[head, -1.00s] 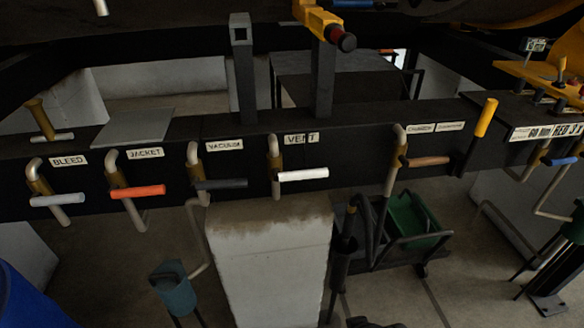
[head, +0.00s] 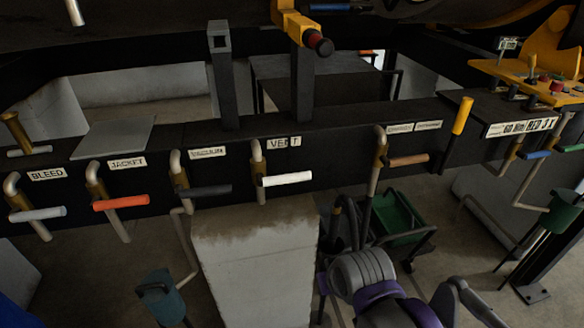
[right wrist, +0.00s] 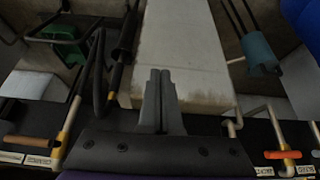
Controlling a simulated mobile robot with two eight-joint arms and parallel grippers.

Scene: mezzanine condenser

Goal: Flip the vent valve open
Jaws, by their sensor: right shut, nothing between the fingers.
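The vent valve (head: 259,172) is on the front of the dark beam under the VENT label (head: 284,142). It is a brass and pale pipe valve with a white handle (head: 286,180), which lies about level and points right. My right gripper (right wrist: 160,75) is shut and empty in the right wrist view, its two grey fingers together in front of the pale pillar. In that view the vent valve does not show; my gripper body covers that part of the beam. In the head view my right arm is at the lower right, below and right of the white handle. My left gripper is not in view.
The vacuum valve's dark handle (head: 205,190) is left of the vent valve, then the orange jacket handle (head: 121,202). A brown handle (head: 408,160) is to the right. The pale pillar (head: 255,260) stands below. A green cart (head: 398,218) stands behind my right arm.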

